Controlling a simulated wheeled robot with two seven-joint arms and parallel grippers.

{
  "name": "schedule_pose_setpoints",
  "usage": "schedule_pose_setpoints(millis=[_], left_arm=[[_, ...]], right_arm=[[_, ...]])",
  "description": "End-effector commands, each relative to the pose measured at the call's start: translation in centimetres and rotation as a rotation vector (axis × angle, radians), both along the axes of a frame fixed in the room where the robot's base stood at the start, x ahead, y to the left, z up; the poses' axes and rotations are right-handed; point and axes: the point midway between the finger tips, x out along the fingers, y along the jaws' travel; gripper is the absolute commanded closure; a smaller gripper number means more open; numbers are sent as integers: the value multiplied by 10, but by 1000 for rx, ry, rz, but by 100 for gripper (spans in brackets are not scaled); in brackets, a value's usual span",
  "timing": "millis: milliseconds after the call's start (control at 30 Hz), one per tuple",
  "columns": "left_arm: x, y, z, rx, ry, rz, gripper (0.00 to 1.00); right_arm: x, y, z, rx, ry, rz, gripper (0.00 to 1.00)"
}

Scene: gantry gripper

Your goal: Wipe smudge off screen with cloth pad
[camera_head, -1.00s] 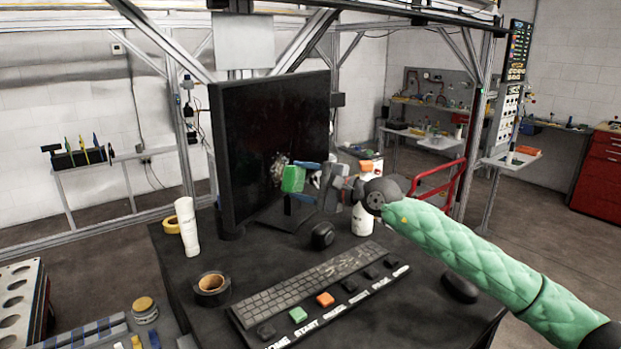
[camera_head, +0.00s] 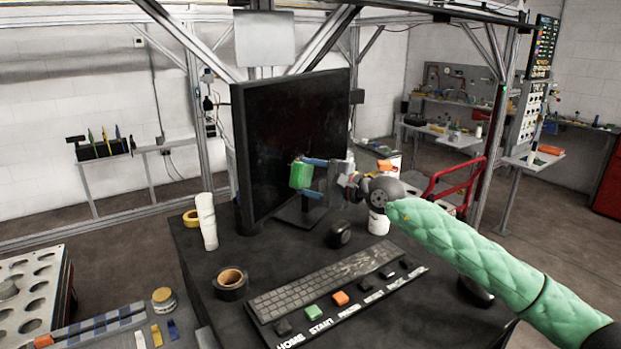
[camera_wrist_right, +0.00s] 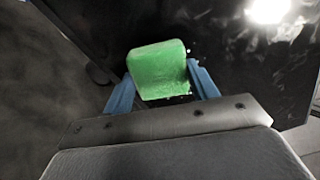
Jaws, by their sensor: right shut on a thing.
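The black monitor screen (camera_head: 290,120) stands upright on the desk. My right gripper (camera_head: 308,177) reaches in from the right, its blue fingers shut on the green cloth pad (camera_head: 299,174). The pad is in front of the lower middle of the screen; whether it touches the glass I cannot tell. In the right wrist view the pad (camera_wrist_right: 158,70) sits between the blue fingers. Small pale specks (camera_wrist_right: 189,92) show on the dark screen along the pad's right side. Any smudge behind the pad is hidden. My left gripper is not in view.
On the desk are a keyboard (camera_head: 320,283) with a row of labelled buttons, a black tape roll (camera_head: 230,284), a white cylinder (camera_head: 206,220), a dark round object (camera_head: 340,235) and a mouse (camera_head: 476,291).

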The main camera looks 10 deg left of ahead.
Motion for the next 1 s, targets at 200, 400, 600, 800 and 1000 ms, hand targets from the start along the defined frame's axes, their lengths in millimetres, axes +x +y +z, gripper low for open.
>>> schedule_pose_setpoints(millis=[200,400,600,800,1000], left_arm=[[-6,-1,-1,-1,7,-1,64],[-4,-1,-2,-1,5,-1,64],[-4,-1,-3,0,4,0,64],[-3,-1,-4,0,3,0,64],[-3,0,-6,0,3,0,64]], right_arm=[[0,0,0,0,0,0,60],[1,2,0,0,0,0,60],[2,5,0,1,-1,0,60],[3,9,0,1,-1,0,60],[4,12,0,1,-1,0,60]])
